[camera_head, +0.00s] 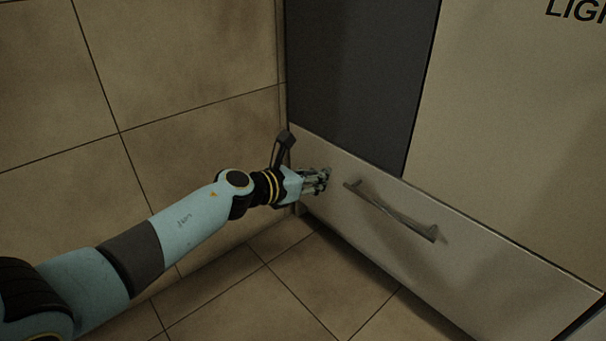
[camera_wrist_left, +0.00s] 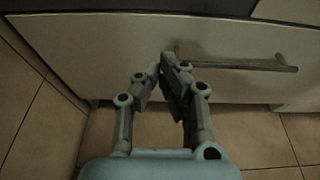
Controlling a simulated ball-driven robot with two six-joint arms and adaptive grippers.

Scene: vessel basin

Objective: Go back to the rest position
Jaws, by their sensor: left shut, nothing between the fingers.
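My left gripper (camera_head: 322,180) is at the end of my outstretched left arm, close to the front of a pale drawer (camera_head: 470,265). It is just left of the drawer's metal bar handle (camera_head: 395,213). In the left wrist view the gripper's fingers (camera_wrist_left: 160,72) are together and hold nothing. The handle (camera_wrist_left: 240,62) extends to the right of the fingertips there, and its left end is near them. I cannot tell whether the fingertips touch the drawer front. The drawer looks closed. My right gripper is in neither view.
Above the drawer are a dark panel (camera_head: 360,70) and a pale panel (camera_head: 520,110) with partly cut-off lettering. A tiled wall (camera_head: 190,70) stands to the left. The tiled floor (camera_head: 300,285) in front of the drawer is clear.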

